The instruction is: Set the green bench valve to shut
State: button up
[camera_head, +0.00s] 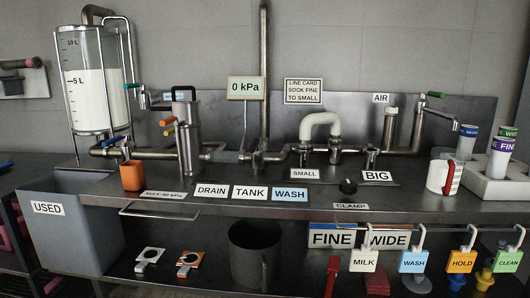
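Two green valve handles show, and I cannot tell which is the bench valve. One green handle (132,85) is at the upper left, on the pipework just right of the glass tank (90,85); it looks about level. The other green handle (437,94) is at the right, on top of the pipe beside the AIR sign (381,98); it also looks about level. Both are small here, and I cannot tell whether either valve is open or shut. My gripper is not in view.
Orange (166,121) and blue (112,140) handles sit on nearby pipework. An orange cup (132,175) and a white jug (441,174) stand on the steel bench (320,211). Tags hang below its front edge. The bench front is mostly clear.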

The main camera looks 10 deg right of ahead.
aim_at(436, 94)
jog(key=z, duration=1.05)
jog(key=i+l, duration=0.1)
jog(key=l, duration=0.25)
jog(key=i+l, duration=0.1)
jog(key=l, duration=0.25)
